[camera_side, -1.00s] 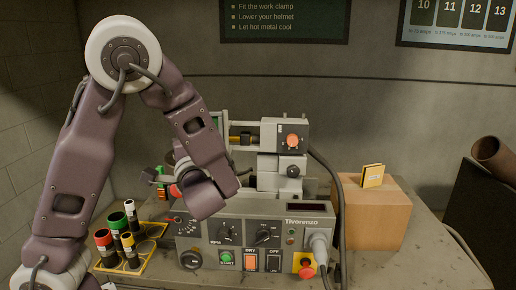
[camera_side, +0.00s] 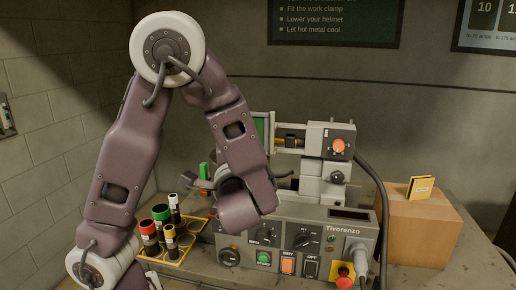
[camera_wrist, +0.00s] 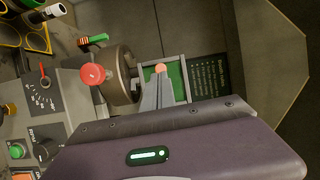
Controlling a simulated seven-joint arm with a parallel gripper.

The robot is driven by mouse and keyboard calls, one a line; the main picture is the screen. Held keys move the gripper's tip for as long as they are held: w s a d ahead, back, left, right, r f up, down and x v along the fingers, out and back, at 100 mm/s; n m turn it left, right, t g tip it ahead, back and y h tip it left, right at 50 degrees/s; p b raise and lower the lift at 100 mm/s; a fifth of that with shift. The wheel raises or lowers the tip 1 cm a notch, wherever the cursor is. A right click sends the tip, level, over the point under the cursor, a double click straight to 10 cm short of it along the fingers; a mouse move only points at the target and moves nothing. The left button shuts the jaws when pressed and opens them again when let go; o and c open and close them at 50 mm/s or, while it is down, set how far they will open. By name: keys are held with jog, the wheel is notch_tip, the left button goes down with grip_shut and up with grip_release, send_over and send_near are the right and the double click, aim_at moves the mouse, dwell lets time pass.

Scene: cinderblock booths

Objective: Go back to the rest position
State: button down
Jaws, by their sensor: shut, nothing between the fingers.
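My gripper (camera_wrist: 158,80) shows in the wrist view as narrow grey fingers rising from the purple hand. The fingers are together and nothing is held. An orange round spot shows at their tips, and I cannot tell what it belongs to. In the side view my arm is bent, elbow high, with its wrist end hanging in front of the grey machine (camera_side: 325,245). The fingers are hidden there behind my wrist.
A yellow rack (camera_side: 150,253) with several capped tubes stands left of the machine. A red knob (camera_wrist: 93,74) shows near my fingers in the wrist view. A cardboard box (camera_side: 418,228) with a small yellow booklet (camera_side: 421,187) stands at right. A cable runs down between machine and box.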

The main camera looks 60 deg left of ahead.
jog(key=s+d+f+n+g+h, duration=0.25)
jog(key=s+f+g+h, duration=0.2)
jog(key=s, duration=0.35)
jog(key=s+d+f+n+g+h, duration=0.2)
jog(key=s+d+f+g+h, duration=0.15)
jog(key=s+h, duration=0.35)
jog(key=d+r+t+h, duration=0.2)
jog(key=d+t, duration=0.1)
jog(key=d, duration=0.3)
jog(key=w+d+r+t+h, duration=0.1)
jog(key=d+r+t+h, duration=0.2)
jog(key=d, duration=0.3)
jog(key=shift+w+t, duration=0.2)
jog(key=shift+t, duration=0.2)
